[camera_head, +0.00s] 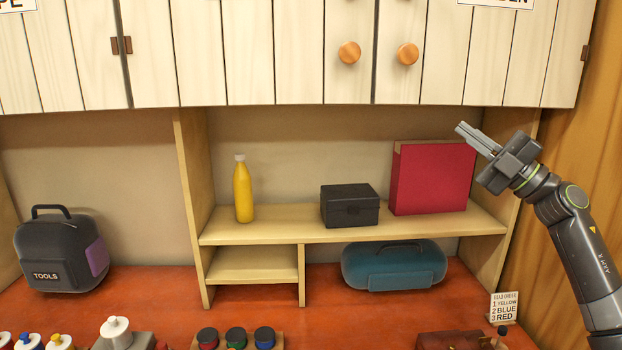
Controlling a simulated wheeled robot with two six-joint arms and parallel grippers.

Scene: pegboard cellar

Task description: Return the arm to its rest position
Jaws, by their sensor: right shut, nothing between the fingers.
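My right gripper (477,139) is at the right of the head view, in front of the upper right part of the shelf unit. Its fingers point up and to the left and are shut with nothing between them. It appears close in front of the red box file (432,180), at the file's upper right edge; I cannot tell how far apart they are. My right arm reaches up from the lower right edge of the view. My left gripper is not in view.
The wooden shelf (288,225) holds a yellow bottle (243,192) and a black box (349,206). Below are a teal case (393,266) and a small sign (504,307). A tool bag (60,250) stands left. White cupboard doors (300,50) hang above. Jars line the front.

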